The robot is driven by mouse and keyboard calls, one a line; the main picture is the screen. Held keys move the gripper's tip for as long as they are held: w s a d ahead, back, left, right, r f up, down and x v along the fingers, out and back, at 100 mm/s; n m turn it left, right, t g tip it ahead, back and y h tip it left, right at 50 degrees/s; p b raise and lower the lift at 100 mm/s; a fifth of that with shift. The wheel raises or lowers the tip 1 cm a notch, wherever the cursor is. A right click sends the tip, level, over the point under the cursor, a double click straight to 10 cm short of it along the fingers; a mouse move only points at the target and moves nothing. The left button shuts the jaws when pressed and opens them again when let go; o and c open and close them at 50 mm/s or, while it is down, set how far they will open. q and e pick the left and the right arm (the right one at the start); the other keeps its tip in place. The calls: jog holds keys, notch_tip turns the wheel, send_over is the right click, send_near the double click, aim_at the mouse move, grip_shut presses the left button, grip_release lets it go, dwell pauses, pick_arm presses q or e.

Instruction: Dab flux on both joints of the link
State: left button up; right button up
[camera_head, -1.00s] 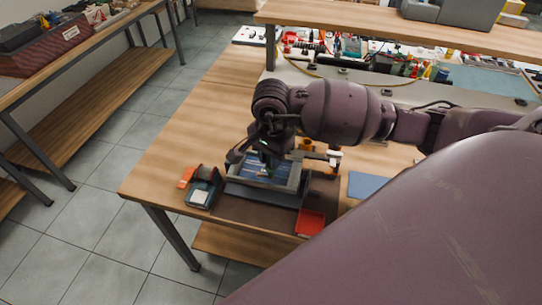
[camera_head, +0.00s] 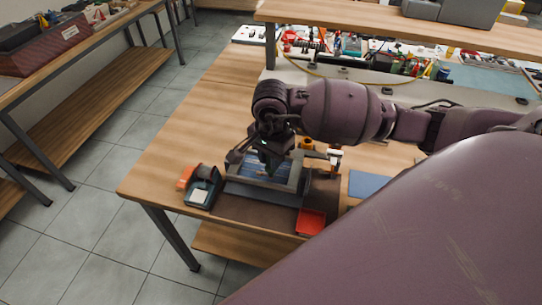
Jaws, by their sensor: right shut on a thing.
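My right gripper (camera_head: 270,168) points down over a grey frame (camera_head: 262,191) that holds a blue panel (camera_head: 252,166). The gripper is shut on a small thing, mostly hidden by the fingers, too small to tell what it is. The fingertips are low over the panel; I cannot tell whether the held thing touches it. The link and its two joints are too small to make out. My left gripper is not in view.
A dark device with a pale face (camera_head: 199,196) and an orange part (camera_head: 186,178) stand left of the frame. A red tray (camera_head: 311,222) lies on the brown mat (camera_head: 250,213). A blue pad (camera_head: 367,185) lies to the right. The table's left part (camera_head: 190,130) is clear.

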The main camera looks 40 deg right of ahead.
jog(key=shift+f, duration=0.1)
dwell(0.4)
jog(key=shift+b, duration=0.35)
dwell(0.6)
jog(key=shift+s+f, duration=0.1)
dwell(0.5)
jog(key=shift+r+p, duration=0.3)
jog(key=shift+r, duration=0.35)
jog(key=shift+r+p, duration=0.7)
jog(key=shift+r, duration=1)
